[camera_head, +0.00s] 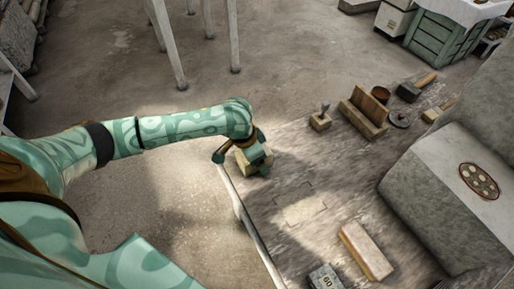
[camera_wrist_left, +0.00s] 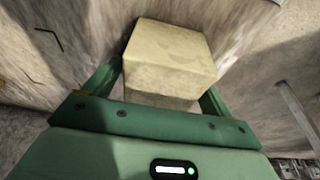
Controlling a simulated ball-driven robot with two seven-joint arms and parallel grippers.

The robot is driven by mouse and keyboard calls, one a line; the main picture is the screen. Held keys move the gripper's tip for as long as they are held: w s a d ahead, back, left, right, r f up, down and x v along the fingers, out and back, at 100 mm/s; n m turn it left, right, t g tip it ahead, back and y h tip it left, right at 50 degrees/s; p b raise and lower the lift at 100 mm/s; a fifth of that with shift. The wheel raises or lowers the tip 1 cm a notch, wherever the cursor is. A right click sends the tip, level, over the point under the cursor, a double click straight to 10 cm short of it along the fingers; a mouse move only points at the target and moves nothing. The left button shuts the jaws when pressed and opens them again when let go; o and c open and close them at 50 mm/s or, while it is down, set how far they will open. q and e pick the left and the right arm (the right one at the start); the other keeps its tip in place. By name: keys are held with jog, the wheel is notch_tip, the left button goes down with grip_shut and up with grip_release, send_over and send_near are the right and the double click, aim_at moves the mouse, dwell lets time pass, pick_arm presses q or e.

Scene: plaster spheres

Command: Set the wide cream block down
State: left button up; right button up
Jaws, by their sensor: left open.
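The wide cream block (camera_head: 242,166) is at the near left edge of the worktable, partly hidden by my left gripper (camera_head: 243,161). In the left wrist view the cream block (camera_wrist_left: 170,50) lies between the two green fingers of the left gripper (camera_wrist_left: 163,88). The jaws are open, with a finger on either side of the block. Its lower part is hidden behind the gripper body. Whether the fingers touch it is hard to tell. My right gripper is not in view.
The worktable (camera_head: 290,165) holds a pinkish cream bar (camera_head: 366,250), a grey block marked 60 (camera_head: 325,278), a wooden stand (camera_head: 363,112) and a small stamp-like piece (camera_head: 320,119). A big grey block (camera_head: 455,190) stands at the right. The table's middle has free room.

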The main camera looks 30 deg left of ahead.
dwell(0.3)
pick_arm(q)
jog(key=shift+f+p, duration=0.15)
jog(key=shift+p, duration=0.3)
jog(key=c, duration=1.7)
